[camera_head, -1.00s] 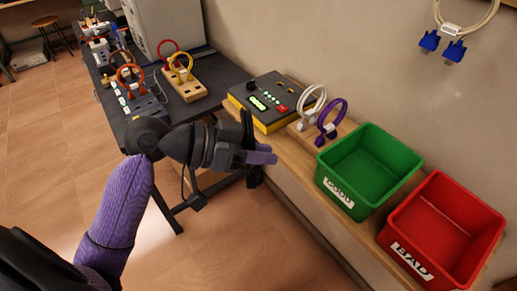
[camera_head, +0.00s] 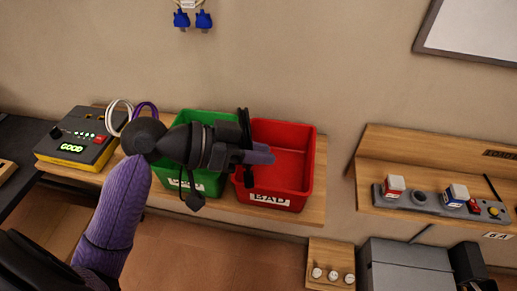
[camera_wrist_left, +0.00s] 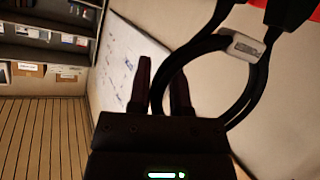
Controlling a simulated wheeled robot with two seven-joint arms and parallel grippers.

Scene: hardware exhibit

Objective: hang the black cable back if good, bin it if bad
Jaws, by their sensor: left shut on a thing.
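My left gripper (camera_head: 258,153) comes in from the left in the head view and appears in front of the green and red bins; its height above them is hard to tell. In the left wrist view its fingers (camera_wrist_left: 162,82) are shut on the black cable (camera_wrist_left: 262,80), which loops up to the right and carries a white tag. The tag's writing is not legible. The red bin (camera_head: 306,170) is labelled BAD. The green bin (camera_head: 205,183) is partly hidden behind my gripper. The tester (camera_head: 85,150) shows GOOD in green. My right gripper is not in view.
A white cable loop (camera_head: 111,113) and a purple one (camera_head: 139,109) stand beside the tester. Blue plugs (camera_head: 192,19) hang on the wall above. A wooden shelf (camera_head: 375,165) with a grey panel is at the right.

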